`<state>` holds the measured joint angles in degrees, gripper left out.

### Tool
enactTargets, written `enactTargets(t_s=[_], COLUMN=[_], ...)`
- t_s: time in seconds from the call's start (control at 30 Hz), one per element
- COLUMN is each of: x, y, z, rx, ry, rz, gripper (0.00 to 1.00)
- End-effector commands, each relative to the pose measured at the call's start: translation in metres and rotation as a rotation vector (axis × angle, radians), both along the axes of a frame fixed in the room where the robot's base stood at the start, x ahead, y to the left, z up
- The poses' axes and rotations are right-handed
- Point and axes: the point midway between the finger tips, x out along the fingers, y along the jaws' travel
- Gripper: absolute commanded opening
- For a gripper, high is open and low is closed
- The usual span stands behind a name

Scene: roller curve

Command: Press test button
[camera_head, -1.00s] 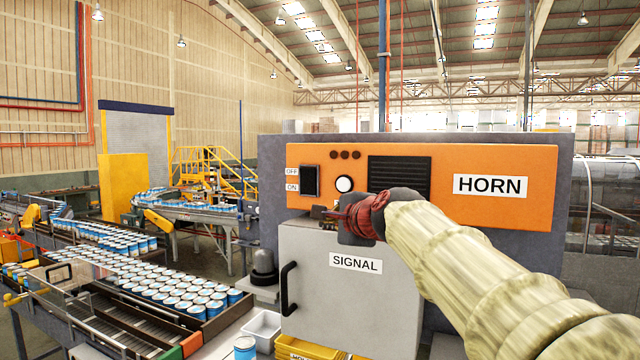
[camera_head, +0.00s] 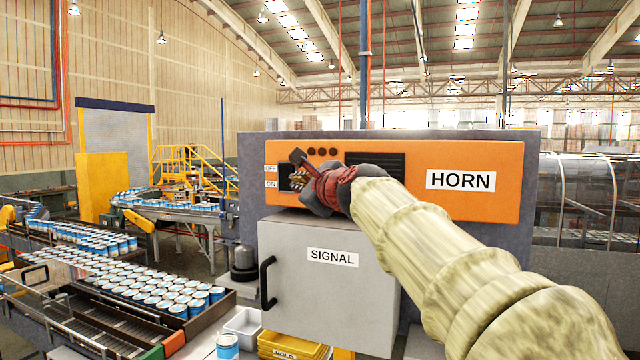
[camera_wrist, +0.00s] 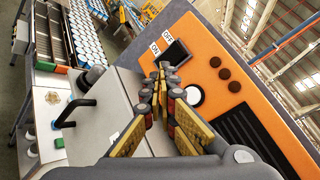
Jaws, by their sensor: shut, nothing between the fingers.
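The orange panel (camera_head: 400,165) carries a HORN label and a black vent. A round white button (camera_wrist: 193,95) with a dark rim shows in the wrist view, to the right of my fingers; in the head view my gripper hides it. A black rocker switch (camera_wrist: 177,51) sits beside OFF and ON labels, just past my fingertips in the wrist view. My gripper (camera_head: 298,174) is shut and empty, in front of the panel's left part; it also shows in the wrist view (camera_wrist: 164,72). I cannot tell whether it touches the panel.
A grey box labelled SIGNAL (camera_head: 330,300) with a black handle (camera_head: 267,283) juts out below the panel. A conveyor with blue cans (camera_head: 165,290) runs at the left. Yellow bins (camera_head: 290,346) stand below.

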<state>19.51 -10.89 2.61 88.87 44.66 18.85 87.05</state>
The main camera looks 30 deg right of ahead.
Motion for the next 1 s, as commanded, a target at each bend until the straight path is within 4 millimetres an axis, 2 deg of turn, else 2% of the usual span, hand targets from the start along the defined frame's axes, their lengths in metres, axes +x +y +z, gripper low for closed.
enactTargets(t_s=[0.5,0.73,1.0], x=[0.039,0.048,0.05], y=[-0.051,-0.063,-0.065], z=[0.0,0.0,0.0], rx=[-0.001,-0.002,-0.001], ry=[0.0,-0.001,-0.001], rz=[-0.003,-0.001,-0.001], gripper=[0.0,0.0,0.0])
